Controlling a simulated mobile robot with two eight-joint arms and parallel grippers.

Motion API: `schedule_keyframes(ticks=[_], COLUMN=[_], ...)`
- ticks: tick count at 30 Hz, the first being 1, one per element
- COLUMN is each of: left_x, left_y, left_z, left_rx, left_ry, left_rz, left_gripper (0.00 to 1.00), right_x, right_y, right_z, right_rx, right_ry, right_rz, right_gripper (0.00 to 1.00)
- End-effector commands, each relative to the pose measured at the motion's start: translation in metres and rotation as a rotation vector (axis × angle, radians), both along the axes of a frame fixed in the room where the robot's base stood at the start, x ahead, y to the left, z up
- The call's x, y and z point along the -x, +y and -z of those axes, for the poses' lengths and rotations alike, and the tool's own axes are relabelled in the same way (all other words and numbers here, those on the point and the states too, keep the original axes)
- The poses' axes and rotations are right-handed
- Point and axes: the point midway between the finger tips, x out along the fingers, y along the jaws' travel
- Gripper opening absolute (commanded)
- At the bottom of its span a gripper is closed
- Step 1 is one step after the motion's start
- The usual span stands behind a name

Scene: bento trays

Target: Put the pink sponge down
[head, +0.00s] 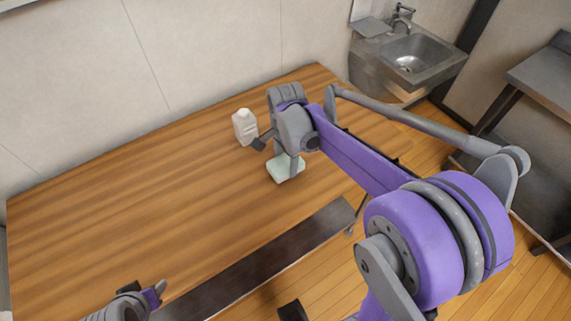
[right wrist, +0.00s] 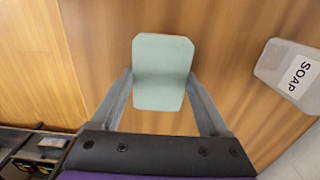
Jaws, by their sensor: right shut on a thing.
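A pale green sponge (head: 285,170) is under my right gripper (head: 275,155) in the head view; no pink sponge shows. In the right wrist view, the sponge (right wrist: 162,72) is between the two fingers of my right gripper (right wrist: 162,85), which is shut on its sides. It is over the wooden table (head: 150,200), towards its right end; I cannot tell whether it touches the tabletop. My left gripper (head: 158,290) is at the lower left edge of the head view, away from the sponge, and its finger gap is not clear.
A white soap bottle (head: 245,127) stands on the table just left of my right gripper; its SOAP label shows in the right wrist view (right wrist: 292,75). A metal sink (head: 412,58) is beyond the table's far right corner. The table's left and middle are clear.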

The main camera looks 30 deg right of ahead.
Motion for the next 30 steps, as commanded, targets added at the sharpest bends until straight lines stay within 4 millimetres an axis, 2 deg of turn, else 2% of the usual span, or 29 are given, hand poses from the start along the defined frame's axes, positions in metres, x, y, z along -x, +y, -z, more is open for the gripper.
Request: schedule_keyframes(ticks=[1,4,16,17,18,20,26,30], left_x=[0.000,0.001,0.002,0.001,0.001,0.001,0.001,0.000], left_y=[0.000,0.000,0.000,0.000,0.000,0.000,0.000,0.000], left_z=[0.001,0.002,0.006,0.005,0.005,0.005,0.004,0.000], left_rx=[0.000,0.000,0.000,0.000,0.000,0.000,0.000,0.000], left_ry=[0.001,0.001,0.003,0.003,0.002,0.002,0.002,0.000], left_rz=[0.000,0.000,0.000,0.000,0.000,0.000,0.000,0.000], left_gripper=[0.50,0.50,0.50,0.50,0.50,0.50,0.50,0.50], right_x=[0.000,0.000,0.000,0.000,0.000,0.000,0.000,0.000], right_y=[0.000,0.000,0.000,0.000,0.000,0.000,0.000,0.000], right_z=[0.009,0.017,0.023,0.022,0.021,0.021,0.021,0.013], right_rx=[0.000,0.000,0.000,0.000,0.000,0.000,0.000,0.000], right_ry=[0.000,0.000,0.001,0.000,0.000,0.000,0.000,0.000], right_rz=[0.000,0.000,0.000,0.000,0.000,0.000,0.000,0.000], right_gripper=[0.09,0.09,0.09,0.84,0.91,1.00,1.00,1.00])
